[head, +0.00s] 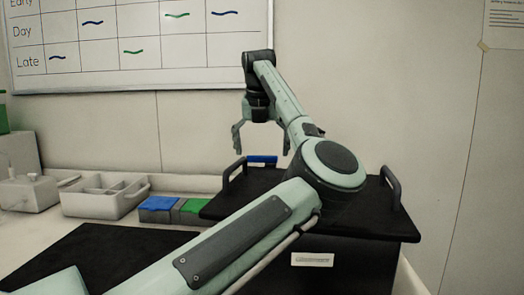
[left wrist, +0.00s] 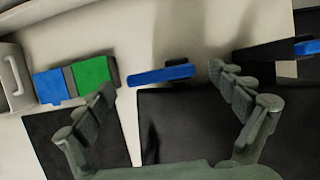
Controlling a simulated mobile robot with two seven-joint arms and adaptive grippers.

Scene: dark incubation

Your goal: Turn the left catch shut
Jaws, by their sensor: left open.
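A black box with a flat dark lid (head: 352,222) stands on the bench. A blue catch lever (head: 262,159) shows at the lid's far left edge, just beyond the left handle (head: 232,172). In the left wrist view this blue lever (left wrist: 162,75) lies nearly level at the box's edge. A second blue lever (left wrist: 307,47) shows at that view's right edge. My left gripper (head: 262,148) points down, open and empty, above the left catch. In the wrist view its fingers (left wrist: 162,78) stand either side of the lever, apart from it. My arm hides part of the lid.
A blue block (head: 158,203) and a green block (head: 192,207) sit left of the box. A white divided tray (head: 104,196) stands farther left. A black mat (head: 95,254) lies in front. A right handle (head: 391,188) rises from the lid. The wall is behind.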

